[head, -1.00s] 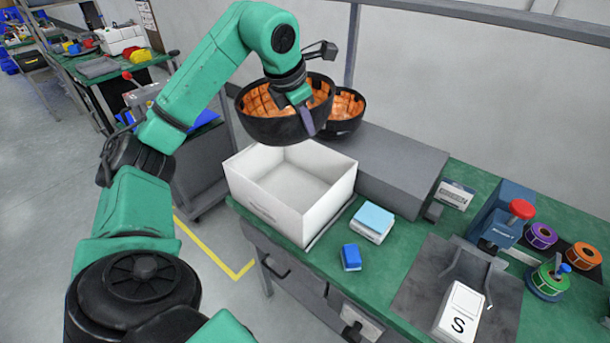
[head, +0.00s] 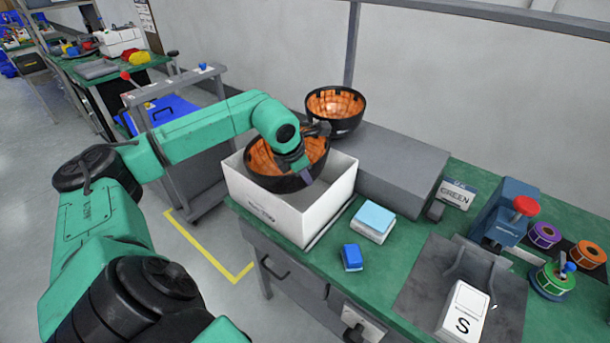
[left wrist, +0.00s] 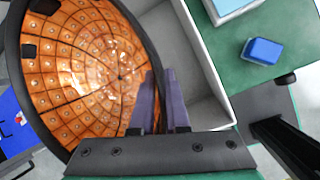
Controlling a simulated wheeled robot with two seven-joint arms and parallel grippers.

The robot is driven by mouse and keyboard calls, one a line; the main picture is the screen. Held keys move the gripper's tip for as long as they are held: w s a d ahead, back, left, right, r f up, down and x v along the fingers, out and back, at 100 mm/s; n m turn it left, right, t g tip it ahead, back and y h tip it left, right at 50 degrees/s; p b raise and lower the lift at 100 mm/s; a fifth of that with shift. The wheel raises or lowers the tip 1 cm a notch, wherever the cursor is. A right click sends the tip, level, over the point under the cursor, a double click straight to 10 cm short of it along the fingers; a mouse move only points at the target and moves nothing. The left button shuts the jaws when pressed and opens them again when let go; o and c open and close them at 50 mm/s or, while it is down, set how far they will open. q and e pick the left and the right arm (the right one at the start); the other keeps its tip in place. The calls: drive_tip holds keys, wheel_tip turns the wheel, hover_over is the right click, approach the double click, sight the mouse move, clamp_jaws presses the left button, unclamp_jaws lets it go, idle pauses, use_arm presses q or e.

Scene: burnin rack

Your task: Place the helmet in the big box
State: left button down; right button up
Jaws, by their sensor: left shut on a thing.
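A black helmet with an orange gridded inside (head: 268,165) is held open side up by my left gripper (head: 304,178). The gripper is shut on the helmet's rim at its right side. The helmet is at the mouth of the big white box (head: 290,222), partly inside its walls; whether it touches the bottom is hidden. In the left wrist view the helmet (left wrist: 85,65) fills the left, with the purple fingers (left wrist: 160,100) at its rim and the white box wall (left wrist: 200,50) beside it. My right gripper is not in view.
A second orange-lined helmet (head: 337,106) sits on the grey case (head: 390,158) behind the box. A light blue-topped block (head: 373,220) and a blue block (head: 351,257) lie right of the box on the green bench (head: 330,262). A labelled white box (head: 463,312) stands farther right.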

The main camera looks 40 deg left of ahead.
use_arm(q)
drive_tip(key=shift+f+b, duration=0.4)
drive_tip(key=shift+f, duration=0.05)
drive_tip(key=c, duration=0.9)
unclamp_jaws()
drive_tip(key=shift+r, duration=0.1)
drive_tip(key=shift+r+p, duration=0.2)
drive_tip(key=shift+p, duration=0.1)
drive_tip(key=shift+r+p, duration=0.5)
drive_tip(key=b+v, duration=0.3)
drive_tip(key=v, duration=0.8)
drive_tip(key=shift+s+r, duration=0.25)
drive_tip(key=shift+r, duration=0.05)
